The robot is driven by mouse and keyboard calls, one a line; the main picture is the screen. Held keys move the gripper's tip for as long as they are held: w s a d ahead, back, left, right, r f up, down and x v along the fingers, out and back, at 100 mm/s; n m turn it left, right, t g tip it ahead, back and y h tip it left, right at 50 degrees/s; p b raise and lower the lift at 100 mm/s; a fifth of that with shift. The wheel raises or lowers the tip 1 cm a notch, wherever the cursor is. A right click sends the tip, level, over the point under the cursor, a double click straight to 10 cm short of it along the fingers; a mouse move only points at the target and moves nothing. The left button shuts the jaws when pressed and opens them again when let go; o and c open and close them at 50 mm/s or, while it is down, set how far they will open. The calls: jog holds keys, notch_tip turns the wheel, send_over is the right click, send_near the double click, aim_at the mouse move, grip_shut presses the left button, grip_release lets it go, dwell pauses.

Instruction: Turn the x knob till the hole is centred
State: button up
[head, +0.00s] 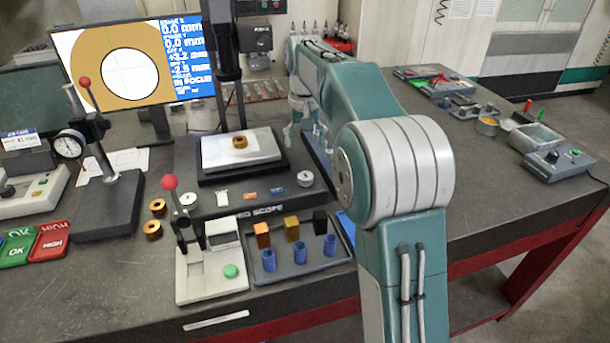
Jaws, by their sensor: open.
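The monitor (128,62) shows a white round hole in a tan ring, with thin cross lines over the hole. Its blue side panel has readings, partly legible: two of 0.0 mm and "IN FOCUS". A brass bushing (240,142) lies on the pale stage plate (215,150) of the scope. Silver round knobs sit on the scope base, one at front left (187,200) and one at right (305,178). I cannot read which is x. My gripper (303,136) is open and empty, pointing down right of the stage, behind the right knob. It touches no knob that I can see.
A lever fixture (212,275) and a grey tray (290,262) with blue cylinders and small blocks stand in front. A dial gauge stand (105,205) is at left. The table's right middle is mostly clear.

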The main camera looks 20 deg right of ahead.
aim_at(305, 175)
notch_tip(305, 175, down, 10)
jog(key=shift+f, duration=0.1)
dwell(0.4)
jog(key=c, duration=1.1)
